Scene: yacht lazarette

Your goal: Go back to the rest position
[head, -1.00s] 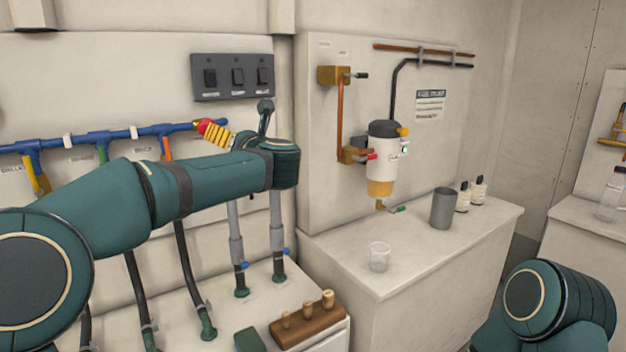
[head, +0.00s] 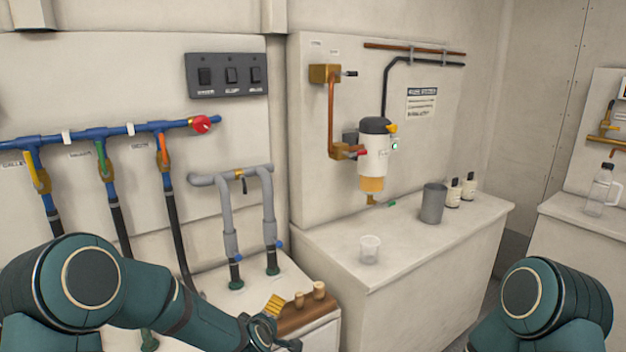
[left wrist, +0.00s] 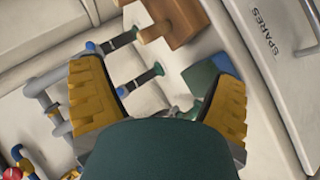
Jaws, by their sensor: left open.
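My left gripper (head: 274,306) is low in the head view, in front of the white cabinet with the wooden plug block (head: 300,318). Only a yellow ribbed finger pad and part of the dark hand show there. In the left wrist view, its two yellow fingers (left wrist: 160,78) stand wide apart with nothing held between them. The plug block also shows beyond the fingers in that view (left wrist: 183,20). My right gripper is out of view; only my right arm's rounded link shows at lower right.
A blue manifold (head: 115,133) with a red knob (head: 201,124) and a grey looped pipe (head: 235,180) are on the left wall. On the right counter (head: 390,262) stand a clear cup (head: 370,250), a grey tumbler (head: 432,205) and small bottles. A filter unit (head: 374,155) hangs above.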

